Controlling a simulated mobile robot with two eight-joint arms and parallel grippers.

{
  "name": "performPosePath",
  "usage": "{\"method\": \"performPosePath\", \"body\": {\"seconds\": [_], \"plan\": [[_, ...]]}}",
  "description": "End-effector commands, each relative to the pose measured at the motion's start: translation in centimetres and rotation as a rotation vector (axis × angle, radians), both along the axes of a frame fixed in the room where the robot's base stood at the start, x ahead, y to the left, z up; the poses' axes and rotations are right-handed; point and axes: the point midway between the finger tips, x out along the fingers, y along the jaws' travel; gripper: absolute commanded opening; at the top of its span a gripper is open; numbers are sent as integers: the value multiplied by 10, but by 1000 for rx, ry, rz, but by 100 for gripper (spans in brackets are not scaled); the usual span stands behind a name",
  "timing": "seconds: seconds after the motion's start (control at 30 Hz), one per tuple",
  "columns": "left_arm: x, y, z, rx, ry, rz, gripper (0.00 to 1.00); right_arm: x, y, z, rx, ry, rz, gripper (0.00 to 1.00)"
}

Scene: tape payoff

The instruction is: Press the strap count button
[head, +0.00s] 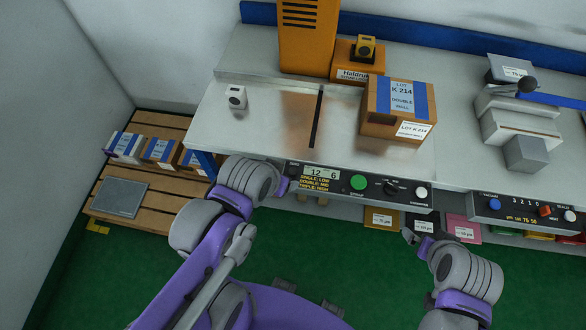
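The strapping machine's control panel (345,202) runs along the front edge of the steel table. Its display (321,172) reads 12 and 6, with yellow lines for single, double and triple below it. A large green button (358,183), a dark knob (391,187) and a white button (421,192) sit to the right; their small labels are hard to read. My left gripper (283,187) is at the panel's left end, left of the display; its fingers are mostly hidden by the wrist. My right gripper (410,236) is below the panel's right end, apart from it; its finger gap is unclear.
A carton marked K 214 (398,105) stands on the steel table near a slot. A small white device (236,97) is at left. A pallet (150,212) holds several boxes. Another panel (525,212) with a blue button is at right. Green floor lies below.

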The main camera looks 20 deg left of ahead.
Motion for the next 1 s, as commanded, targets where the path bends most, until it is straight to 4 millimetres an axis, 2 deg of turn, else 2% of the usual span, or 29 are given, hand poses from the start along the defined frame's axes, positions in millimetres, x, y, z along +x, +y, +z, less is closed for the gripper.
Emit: {"method": "performPosePath", "body": {"seconds": [0.03,0.07,0.37,1.0], "plan": [[0,0,0,0,0,0,61,0,0,0,0,0,0,100],[0,0,0,0,0,0,56,0,0,0,0,0,0,100],[0,0,0,0,0,0,2,0,0,0,0,0,0,100],[0,0,0,0,0,0,0,0,0,0,0,0,0,100]]}}
